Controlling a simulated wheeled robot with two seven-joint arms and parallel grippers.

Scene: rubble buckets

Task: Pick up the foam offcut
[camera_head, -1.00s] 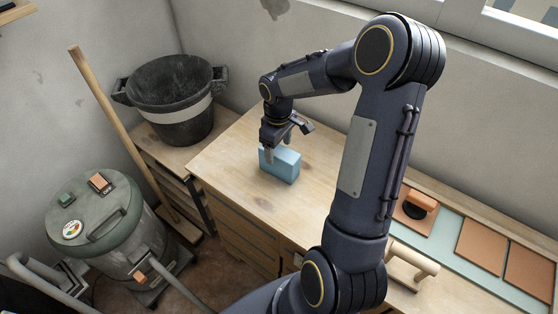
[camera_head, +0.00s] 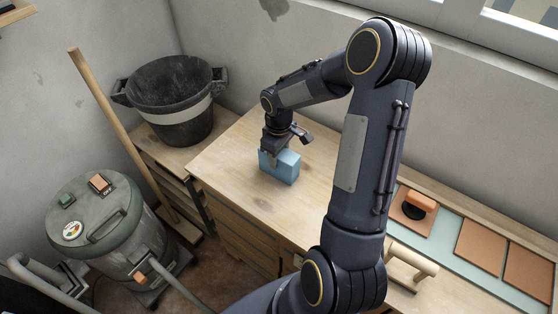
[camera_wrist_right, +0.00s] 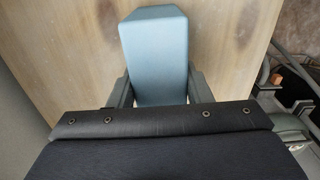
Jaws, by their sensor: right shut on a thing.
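The foam offcut (camera_head: 284,170) is a light blue block on the wooden bench top, near its left end. My right gripper (camera_head: 274,156) is over it from above, its fingers down on either side and shut on it. In the right wrist view the foam offcut (camera_wrist_right: 156,50) sticks out beyond the fingers of my right gripper (camera_wrist_right: 160,90), which flank it left and right. The block appears to rest on the bench; I cannot make out a gap beneath it. My left gripper is not in view.
A black bucket (camera_head: 172,112) with a pale band stands left of the bench (camera_head: 232,160). A grey-green vacuum (camera_head: 95,232) and a leaning wooden pole (camera_head: 118,130) are further left. Tiles (camera_head: 482,245) and an orange-handled tool (camera_head: 420,202) lie at the right. Bare bench surrounds the block.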

